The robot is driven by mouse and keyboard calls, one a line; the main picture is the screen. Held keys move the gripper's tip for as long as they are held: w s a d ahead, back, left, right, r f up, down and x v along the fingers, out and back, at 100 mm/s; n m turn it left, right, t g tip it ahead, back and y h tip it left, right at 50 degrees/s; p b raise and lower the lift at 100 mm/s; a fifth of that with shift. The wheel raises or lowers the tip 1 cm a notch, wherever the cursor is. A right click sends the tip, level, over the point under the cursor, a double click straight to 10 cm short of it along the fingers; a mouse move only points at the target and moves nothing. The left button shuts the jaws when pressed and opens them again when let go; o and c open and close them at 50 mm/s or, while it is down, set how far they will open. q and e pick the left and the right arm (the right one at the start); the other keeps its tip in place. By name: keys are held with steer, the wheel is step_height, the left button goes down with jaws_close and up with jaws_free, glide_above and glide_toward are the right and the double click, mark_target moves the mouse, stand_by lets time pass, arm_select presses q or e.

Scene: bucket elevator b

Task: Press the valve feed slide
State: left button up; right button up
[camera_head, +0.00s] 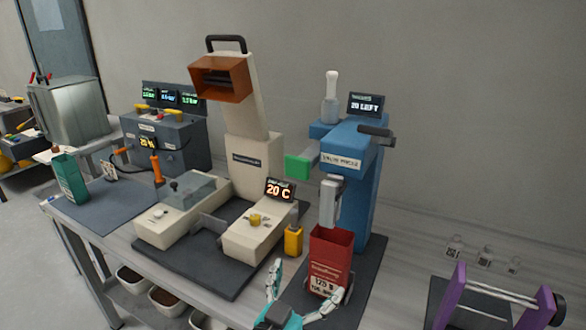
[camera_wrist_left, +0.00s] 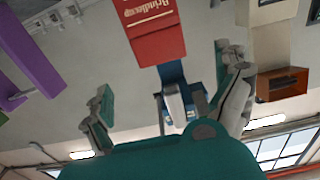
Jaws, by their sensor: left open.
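The blue valve press (camera_head: 350,165) stands at centre right, with a green block (camera_head: 299,165) on a grey slide sticking out of its left side. A grey nozzle part hangs at its front above an upright, open-topped red bag (camera_head: 331,252). My left gripper (camera_head: 308,284) is open at the bottom, low in front of the press and well below the green block. One finger overlaps the bag's lower front; contact cannot be told. In the left wrist view, which looks upside down, the red bag (camera_wrist_left: 152,30) shows beyond the spread fingers. My right gripper is out of view.
A cream machine (camera_head: 245,165) with an orange hopper stands left of the press; its display reads 20 C. A small yellow container (camera_head: 293,241) stands between them. A dark control box (camera_head: 165,140) is farther left. A purple-ended frame (camera_head: 500,300) is at lower right.

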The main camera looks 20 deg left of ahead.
arm_select(q)
jaws_close()
stand_by(0.5)
stand_by(1.2)
